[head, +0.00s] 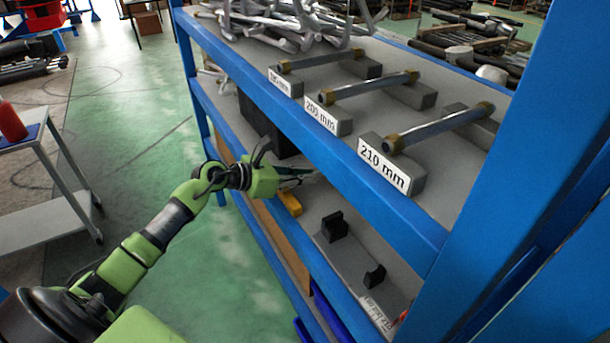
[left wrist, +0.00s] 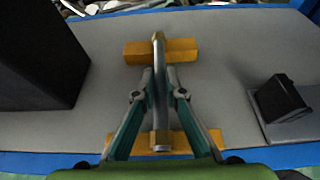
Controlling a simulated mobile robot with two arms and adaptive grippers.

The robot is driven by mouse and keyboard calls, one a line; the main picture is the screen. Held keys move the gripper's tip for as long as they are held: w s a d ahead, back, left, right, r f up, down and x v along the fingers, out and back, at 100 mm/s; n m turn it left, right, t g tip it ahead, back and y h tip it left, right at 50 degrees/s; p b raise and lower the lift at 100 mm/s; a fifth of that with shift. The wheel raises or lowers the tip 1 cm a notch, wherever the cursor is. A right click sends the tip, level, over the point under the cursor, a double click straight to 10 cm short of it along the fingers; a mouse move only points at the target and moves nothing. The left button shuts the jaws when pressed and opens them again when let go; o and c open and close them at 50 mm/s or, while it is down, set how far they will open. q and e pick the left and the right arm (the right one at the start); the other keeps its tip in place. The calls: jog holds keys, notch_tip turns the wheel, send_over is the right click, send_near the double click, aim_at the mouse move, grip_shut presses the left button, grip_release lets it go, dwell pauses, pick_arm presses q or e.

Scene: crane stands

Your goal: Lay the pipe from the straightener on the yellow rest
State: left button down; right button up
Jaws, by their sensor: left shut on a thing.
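The pipe (left wrist: 159,115) is grey with brass-coloured ends. In the left wrist view it runs lengthwise between the fingers of my left gripper (left wrist: 158,78), which is shut on its middle. The yellow rest has a far block (left wrist: 185,47) and a near block (left wrist: 205,141). The pipe spans both blocks from above; I cannot tell whether it touches them. In the head view my left gripper (head: 296,175) reaches into the lower shelf over the yellow rest (head: 290,203), and the pipe is hard to make out there. My right gripper is not in view.
Black holders (head: 334,226) stand on the lower shelf; one shows beside the rest in the left wrist view (left wrist: 280,98). A large dark box (left wrist: 40,55) stands on the other side. The upper shelf (head: 440,190) overhangs, carrying pipes on labelled blocks (head: 383,165). A blue post (head: 510,170) rises at right.

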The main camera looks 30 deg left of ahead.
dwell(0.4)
pick_arm(q)
jog(key=c, duration=2)
grip_release()
jog(key=v, duration=1.2)
